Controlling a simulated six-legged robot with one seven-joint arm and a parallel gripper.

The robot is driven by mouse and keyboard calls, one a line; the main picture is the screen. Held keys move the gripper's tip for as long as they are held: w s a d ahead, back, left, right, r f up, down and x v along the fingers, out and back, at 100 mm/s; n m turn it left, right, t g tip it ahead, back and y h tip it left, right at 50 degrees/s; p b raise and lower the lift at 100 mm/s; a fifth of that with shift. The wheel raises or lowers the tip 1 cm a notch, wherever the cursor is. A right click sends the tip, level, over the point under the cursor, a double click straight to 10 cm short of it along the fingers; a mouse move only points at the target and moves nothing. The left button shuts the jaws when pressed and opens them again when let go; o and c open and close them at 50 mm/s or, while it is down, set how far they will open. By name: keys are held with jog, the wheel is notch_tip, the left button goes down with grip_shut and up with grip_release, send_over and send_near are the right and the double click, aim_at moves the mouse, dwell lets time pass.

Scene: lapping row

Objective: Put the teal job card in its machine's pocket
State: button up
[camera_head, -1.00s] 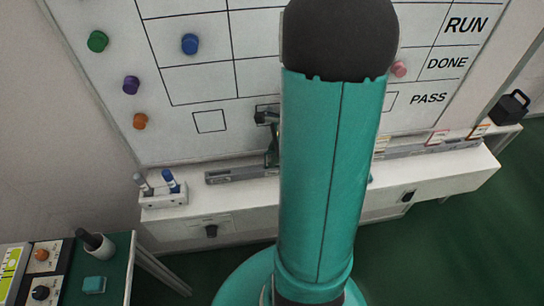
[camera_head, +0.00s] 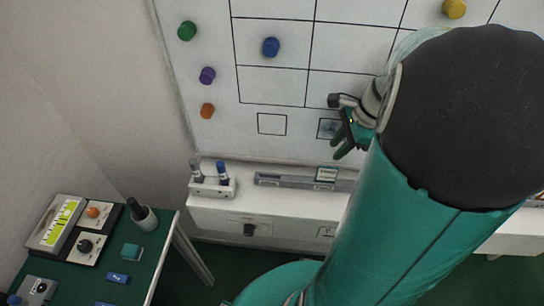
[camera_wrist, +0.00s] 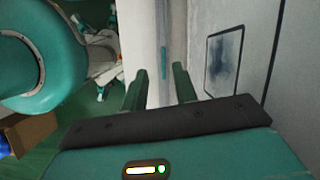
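A small card with a teal edge (camera_head: 326,174) sits at the rail on the white ledge below the whiteboard. In the wrist view a thin teal strip (camera_wrist: 164,62) shows ahead between my fingers against the pale ledge. It looks like the same card. My gripper (camera_head: 345,152) is in front of the board, above and slightly right of the card. In the wrist view its two fingers (camera_wrist: 160,72) stand apart with nothing visible between them, so it is open. Which pocket belongs to the card's machine I cannot tell.
The whiteboard (camera_head: 272,88) carries a grid, coloured magnets and a smudged square (camera_head: 329,128) beside my gripper. A marker holder (camera_head: 212,186) stands on the ledge's left end. A green side table (camera_head: 140,268) with control boxes is at lower left. My arm hides the board's right side.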

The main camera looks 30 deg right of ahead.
jog(key=s+a+r+n+t+h, duration=0.1)
jog(key=a+r+n, duration=0.4)
jog(key=a+n, duration=0.6)
jog(key=s+a+r+n+t+h, duration=0.2)
jog(key=a+r+n, duration=0.4)
jog(key=a+n, duration=0.5)
jog(key=shift+s+a+n, duration=0.15)
jog(key=shift+a+n, duration=0.25)
jog(key=shift+a, duration=0.4)
